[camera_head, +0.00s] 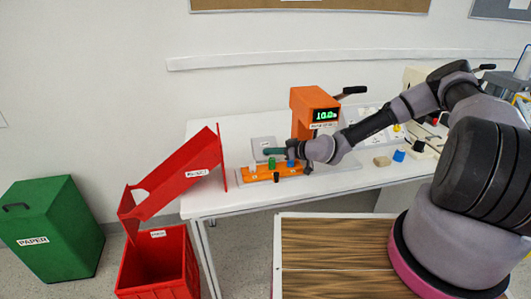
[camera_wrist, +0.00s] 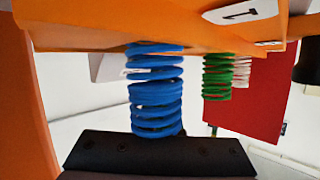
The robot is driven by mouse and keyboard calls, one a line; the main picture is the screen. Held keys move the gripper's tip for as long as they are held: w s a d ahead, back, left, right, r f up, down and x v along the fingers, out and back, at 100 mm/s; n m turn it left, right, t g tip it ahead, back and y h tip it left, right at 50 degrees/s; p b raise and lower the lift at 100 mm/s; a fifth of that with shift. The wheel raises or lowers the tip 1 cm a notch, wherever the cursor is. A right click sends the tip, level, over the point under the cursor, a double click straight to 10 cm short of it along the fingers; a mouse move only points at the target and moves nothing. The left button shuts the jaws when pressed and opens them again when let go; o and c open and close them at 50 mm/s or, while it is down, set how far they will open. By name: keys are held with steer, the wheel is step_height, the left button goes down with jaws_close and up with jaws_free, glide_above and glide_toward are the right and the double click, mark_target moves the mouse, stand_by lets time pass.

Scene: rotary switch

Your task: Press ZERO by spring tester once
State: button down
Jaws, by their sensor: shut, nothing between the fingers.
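The orange spring tester (camera_head: 306,108) stands upright on the white table, with a black lever at its top right. Small marks lie below the display, and I cannot make out which is ZERO. My gripper (camera_head: 290,153) is low in front of the tester, above the orange spring rack (camera_head: 258,176). In the wrist view its dark bar (camera_wrist: 160,150) fills the bottom, close to a blue spring (camera_wrist: 155,90); I cannot tell if they touch. The fingers are shut and empty.
Green (camera_wrist: 217,78) and white springs stand beyond the blue one. A red chute (camera_head: 180,178) slopes to a red bin (camera_head: 158,262) at the left. A green paper bin (camera_head: 50,230) stands farther left. Small blocks (camera_head: 382,161) lie on the table right of the tester.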

steer(key=shift+s+d+r, duration=0.2)
steer(key=shift+s+r, duration=0.15)
steer(key=shift+r, duration=0.2)
steer(key=shift+s+d+r, duration=0.15)
steer(key=shift+s+r, duration=0.15)
steer(key=shift+r, duration=0.2)
steer(key=shift+d, duration=0.1)
steer(key=shift+r, duration=0.1)
